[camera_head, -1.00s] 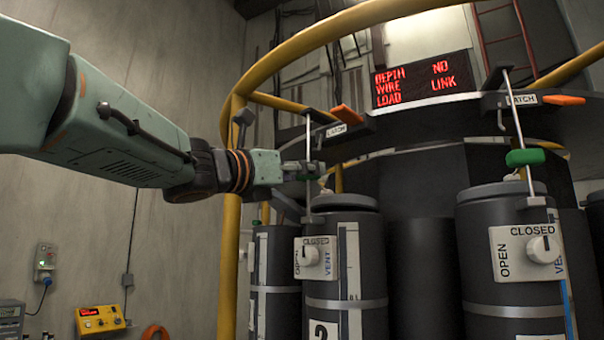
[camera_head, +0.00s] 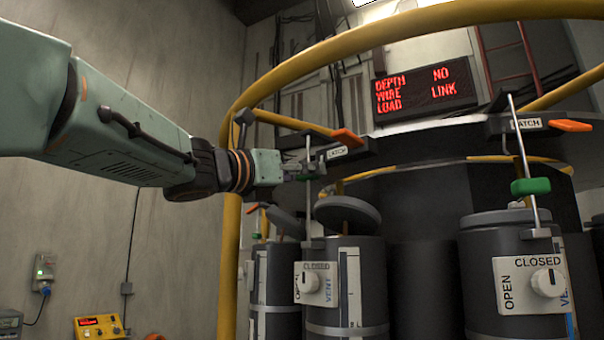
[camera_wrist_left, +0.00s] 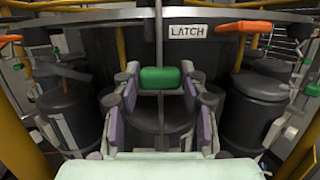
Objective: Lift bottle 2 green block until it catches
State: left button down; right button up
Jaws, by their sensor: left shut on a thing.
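My left gripper (camera_head: 302,173) is shut on the green block (camera_wrist_left: 160,79) of the left front bottle (camera_head: 346,255). The block is on a thin upright rod (camera_head: 308,208) above that bottle, just below the latch plate (camera_head: 335,153) with its orange handle (camera_head: 347,138). In the wrist view the block sits between both fingers, and the latch plate (camera_wrist_left: 225,31) is beyond it. The bottle's lid (camera_head: 347,213) is tilted up off its top. The dial (camera_head: 309,283) is on the CLOSED/OPEN plate. The bottle's number is out of frame. My right gripper is not in view.
A second bottle (camera_head: 515,285) at right has its lid down, its own green block (camera_head: 530,187) lower on its rod, and a latch with an orange handle (camera_head: 570,126). A yellow rail (camera_head: 290,72) curves around. The red display (camera_head: 425,90) reads NO LINK.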

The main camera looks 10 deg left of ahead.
pick_arm(q)
notch_tip(320, 180, up, 3)
jog(key=shift+f+p, duration=0.1)
jog(key=shift+p, duration=0.9)
jog(key=c, duration=1.1)
grip_release()
jog(key=o, duration=0.3)
jog(key=shift+w+d+f, duration=0.1)
jog(key=shift+w+f, duration=0.05)
jog(key=shift+w, duration=0.1)
jog(key=shift+o, duration=0.2)
